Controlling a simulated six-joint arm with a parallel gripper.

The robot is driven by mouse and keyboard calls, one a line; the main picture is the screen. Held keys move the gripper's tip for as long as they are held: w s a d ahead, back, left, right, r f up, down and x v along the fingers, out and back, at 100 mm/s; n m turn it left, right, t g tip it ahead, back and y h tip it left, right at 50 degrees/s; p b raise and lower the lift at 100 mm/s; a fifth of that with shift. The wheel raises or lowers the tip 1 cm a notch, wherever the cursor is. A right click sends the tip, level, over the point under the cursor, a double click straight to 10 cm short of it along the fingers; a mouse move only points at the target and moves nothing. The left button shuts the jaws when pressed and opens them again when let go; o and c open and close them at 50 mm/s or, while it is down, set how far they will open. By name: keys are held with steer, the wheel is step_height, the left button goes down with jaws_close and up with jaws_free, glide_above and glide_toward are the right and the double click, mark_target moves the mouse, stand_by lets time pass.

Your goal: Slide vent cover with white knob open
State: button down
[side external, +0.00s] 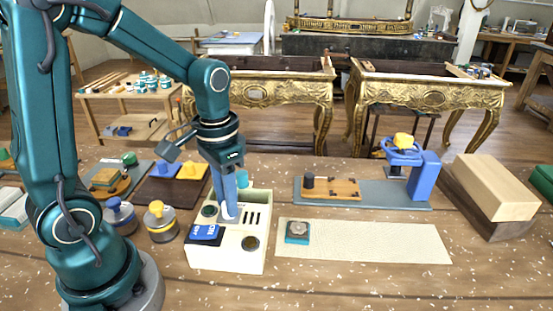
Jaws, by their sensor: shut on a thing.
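A cream box (228,258) stands on the wooden bench in front of my arm. Its top face has several dark vent slots (253,218) to the right of my gripper. My gripper (229,219) points down onto the middle of this top face, left of the slots. It is shut on the white knob of the vent cover; the fingers hide most of the knob. The cover's edges are hard to make out, and some slots show uncovered.
The box also carries a blue rocker switch (206,233), a dark round dial (250,243) and a dark round knob (209,211). Two round lidded pots (160,222) stand left. A pale mat (370,243) with a teal block (297,232) lies right.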

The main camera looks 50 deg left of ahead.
mark_target(226, 226)
steer(key=shift+a, duration=0.2)
steer(key=c, duration=0.7)
jaws_free()
steer(key=shift+o, duration=0.2)
steer(key=shift+d, duration=0.1)
steer(key=shift+r, duration=2.55)
steer(key=shift+r, duration=0.15)
steer(key=s+d+r+t, duration=0.2)
steer(key=s+d+t, duration=0.2)
steer(key=s+t, duration=0.1)
steer(key=shift+s+d+r+t, duration=0.15)
steer(key=shift+s+r+t, duration=0.2)
steer(key=shift+s, duration=0.2)
